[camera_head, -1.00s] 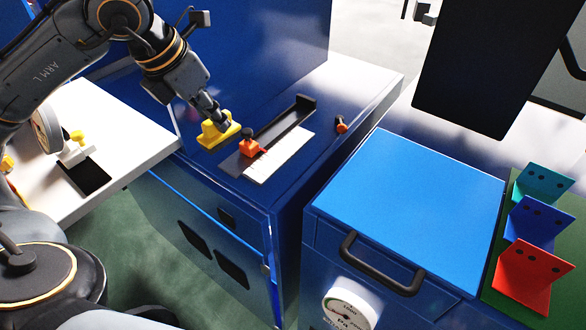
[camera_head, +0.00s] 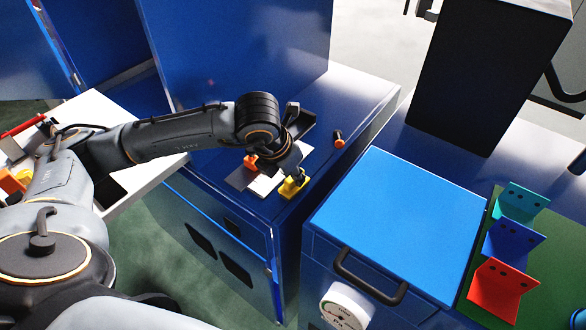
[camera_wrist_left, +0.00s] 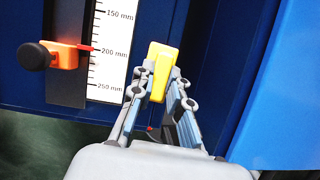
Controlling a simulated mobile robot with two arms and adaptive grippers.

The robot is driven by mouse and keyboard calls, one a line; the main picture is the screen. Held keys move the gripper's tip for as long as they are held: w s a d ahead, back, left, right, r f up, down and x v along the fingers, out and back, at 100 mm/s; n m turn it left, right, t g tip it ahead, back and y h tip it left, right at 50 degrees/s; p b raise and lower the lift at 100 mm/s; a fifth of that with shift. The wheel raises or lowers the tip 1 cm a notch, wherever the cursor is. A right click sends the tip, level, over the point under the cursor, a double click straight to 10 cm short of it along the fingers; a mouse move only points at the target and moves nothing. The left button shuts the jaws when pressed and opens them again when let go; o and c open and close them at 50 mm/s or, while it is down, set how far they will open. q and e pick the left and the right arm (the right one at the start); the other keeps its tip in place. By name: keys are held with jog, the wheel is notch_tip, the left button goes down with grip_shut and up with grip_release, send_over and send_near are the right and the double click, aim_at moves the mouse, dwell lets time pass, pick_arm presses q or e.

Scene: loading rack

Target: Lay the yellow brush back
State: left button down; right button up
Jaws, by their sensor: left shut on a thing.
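The yellow brush (camera_head: 291,189) is over the front part of the blue cabinet top, right of the white scale. My left gripper (camera_head: 298,176) is shut on it from above. In the left wrist view the brush (camera_wrist_left: 161,62) sits between the two fingers (camera_wrist_left: 163,88), beside the scale's printed marks. I cannot tell whether its underside touches the cabinet top. My right gripper is not in view.
The white scale (camera_wrist_left: 113,45) lies beside a dark rail with an orange slider (camera_wrist_left: 66,55), its pointer near 200 mm. A small orange-and-black piece (camera_head: 339,139) lies behind. A blue drawer unit (camera_head: 400,205) stands to the right, with coloured brackets (camera_head: 497,285) beyond.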

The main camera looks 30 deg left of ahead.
aim_at(288, 192)
pick_arm(q)
jog(key=shift+f, duration=0.3)
jog(key=c, duration=1.3)
grip_release()
jog(key=shift+p, duration=0.35)
jog(key=b+v, duration=0.4)
jog(key=shift+s+d+r, duration=0.1)
jog(key=shift+s+d, duration=0.1)
jog(key=shift+s, duration=0.25)
jog(key=v, duration=0.9)
jog(key=shift+b, duration=0.4)
